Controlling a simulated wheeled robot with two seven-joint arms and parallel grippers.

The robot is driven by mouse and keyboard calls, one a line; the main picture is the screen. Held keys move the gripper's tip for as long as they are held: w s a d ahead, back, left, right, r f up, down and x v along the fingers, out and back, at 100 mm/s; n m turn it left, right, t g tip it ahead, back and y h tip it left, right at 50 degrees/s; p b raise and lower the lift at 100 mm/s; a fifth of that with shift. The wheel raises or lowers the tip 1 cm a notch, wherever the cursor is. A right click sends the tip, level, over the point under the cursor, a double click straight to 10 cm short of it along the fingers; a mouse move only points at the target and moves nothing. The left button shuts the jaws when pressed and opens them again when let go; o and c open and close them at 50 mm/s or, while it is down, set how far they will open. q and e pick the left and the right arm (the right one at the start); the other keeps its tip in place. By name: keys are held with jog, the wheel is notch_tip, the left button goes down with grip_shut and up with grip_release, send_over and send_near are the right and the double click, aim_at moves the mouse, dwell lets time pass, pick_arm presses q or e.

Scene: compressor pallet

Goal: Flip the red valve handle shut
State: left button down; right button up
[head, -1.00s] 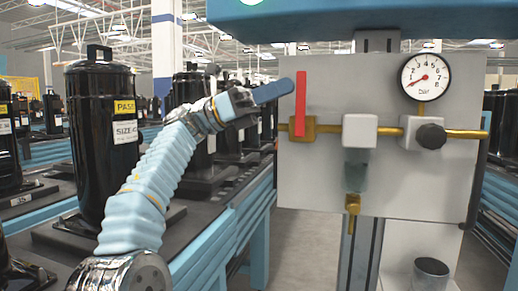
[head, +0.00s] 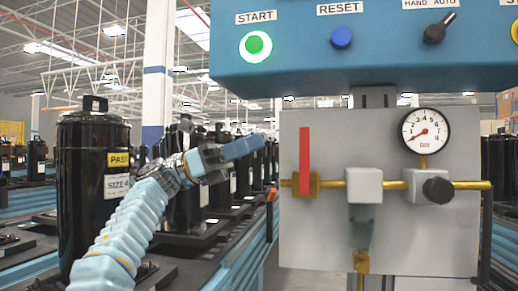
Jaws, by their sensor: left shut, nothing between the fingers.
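The red valve handle (head: 304,160) stands upright on the left of the grey panel (head: 420,240), above a brass valve body (head: 312,186) on a brass pipe. My left gripper (head: 256,142) is shut and empty. Its fingers point right toward the handle, and in the picture a gap lies between their tips and the handle. My right gripper is not in view.
Above the panel is a blue control box with a lit green START button (head: 256,46), a blue RESET button (head: 341,38) and a HAND/AUTO switch (head: 439,28). A pressure gauge (head: 424,131) sits at the panel's upper right. Black compressors (head: 92,180) stand on conveyors at left.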

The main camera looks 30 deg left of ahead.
pick_arm(q)
jog(key=s+a+p, duration=0.2)
jog(key=a, duration=0.5)
jog(key=shift+a, duration=0.35)
